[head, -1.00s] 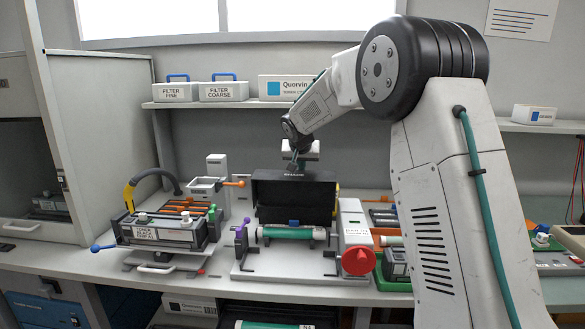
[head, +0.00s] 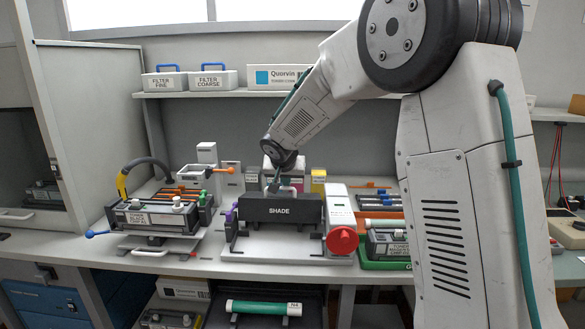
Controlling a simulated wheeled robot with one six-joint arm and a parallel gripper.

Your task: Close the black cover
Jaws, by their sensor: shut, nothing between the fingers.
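The black cover (head: 302,209), marked SHADE, is down over the middle fixture (head: 284,248) on the bench. Its front face is upright, and the green roller that was under it is hidden. My gripper (head: 275,186) is shut and empty at the top of the cover, left of its middle. It points down, and I cannot tell whether the fingertips touch the cover. The fixture has a purple lever (head: 228,214) at its left and a red knob (head: 342,242) at its right.
A toner unit (head: 150,218) with a black hose stands to the left. Another toner unit (head: 390,243) in a green tray is right of the red knob. Small boxes (head: 318,180) stand behind the cover. A shelf (head: 200,97) with filter boxes is above. A green roller (head: 263,308) lies below the bench.

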